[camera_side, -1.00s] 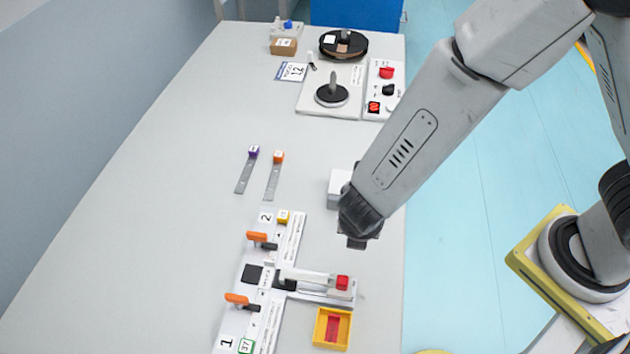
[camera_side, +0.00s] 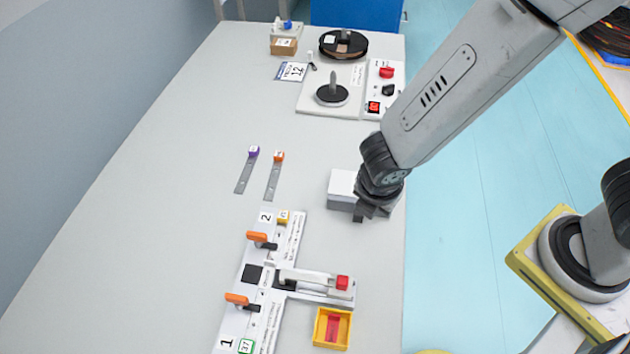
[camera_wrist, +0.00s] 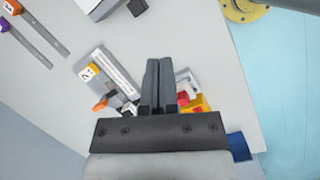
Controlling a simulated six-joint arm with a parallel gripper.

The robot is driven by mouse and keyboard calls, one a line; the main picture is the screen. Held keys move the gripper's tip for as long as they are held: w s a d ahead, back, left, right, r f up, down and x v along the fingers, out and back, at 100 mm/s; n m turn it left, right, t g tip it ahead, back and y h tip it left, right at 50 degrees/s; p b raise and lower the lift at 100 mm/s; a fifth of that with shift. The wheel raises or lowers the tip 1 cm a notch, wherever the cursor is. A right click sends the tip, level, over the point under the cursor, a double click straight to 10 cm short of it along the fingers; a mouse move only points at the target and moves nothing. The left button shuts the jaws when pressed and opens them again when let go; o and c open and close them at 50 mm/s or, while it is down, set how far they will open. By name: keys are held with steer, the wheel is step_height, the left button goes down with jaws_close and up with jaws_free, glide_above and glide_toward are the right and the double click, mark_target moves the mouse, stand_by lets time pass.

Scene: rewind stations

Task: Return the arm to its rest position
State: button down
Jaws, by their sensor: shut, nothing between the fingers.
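My gripper (camera_side: 372,214) hangs above the right edge of the table, just right of and partly in front of a white box (camera_side: 341,188). In the wrist view my gripper (camera_wrist: 158,64) has its two dark fingers together with nothing between them. Below it in the side view is a white fixture (camera_side: 298,284) with orange-handled clamps and a red-tipped lever. The fixture also shows in the wrist view (camera_wrist: 120,72), partly hidden behind the fingers.
A yellow tray (camera_side: 320,341) with a red piece lies by the table's front right. Two tagged strips (camera_side: 244,175) lie mid-table. A spindle plate (camera_side: 312,104), black reel (camera_side: 343,44) and red-button panel (camera_side: 376,95) stand at the back. The left table (camera_side: 150,200) is clear.

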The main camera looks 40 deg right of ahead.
steer(key=d+r+m+y, duration=0.1)
steer(key=d+r+m, duration=0.2)
steer(key=d+m, duration=0.5)
steer(key=d+r+m+y, duration=0.1)
steer(key=d+r+m, duration=0.3)
steer(key=m, duration=0.9)
steer(key=d, duration=0.3)
steer(key=shift+d+m+y, duration=0.3)
steer(key=shift+d, duration=0.1)
